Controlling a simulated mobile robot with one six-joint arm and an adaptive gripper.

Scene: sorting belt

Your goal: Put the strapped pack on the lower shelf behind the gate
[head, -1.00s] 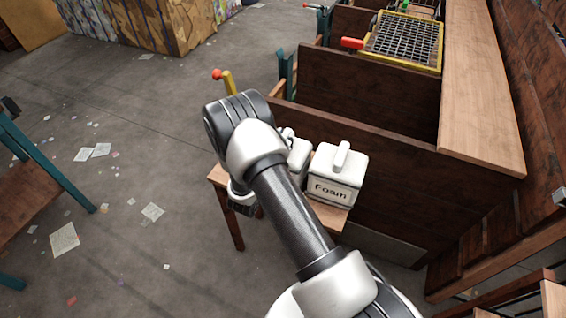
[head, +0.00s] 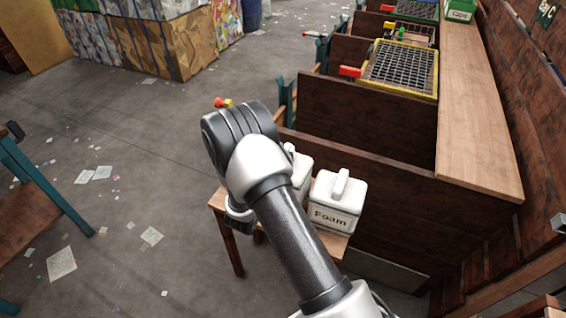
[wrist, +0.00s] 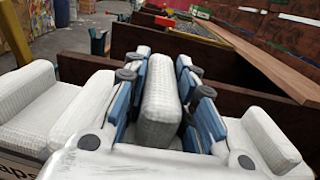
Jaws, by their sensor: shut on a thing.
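My gripper (wrist: 158,100) has blue-sided fingers, shut on a white, finely textured block-shaped part (wrist: 160,100) that looks like a container's handle. The body under it is hidden by the gripper. In the head view my gripper is hidden behind my arm. A white container marked "Foam" (head: 336,207), with a handle on top, stands on a small wooden stand (head: 333,243). A second white container (head: 299,172) beside it is partly hidden by my arm. I cannot make out a strapped pack, a lower shelf or a gate for certain.
Dark wooden partitions (head: 365,125) rise behind the stand, with a pale wooden ledge (head: 483,130) at right. A yellow-framed grid (head: 400,68) with a red handle (head: 349,71) lies beyond. Large bales (head: 150,40) stand at back left. The floor at left is open, with scattered papers.

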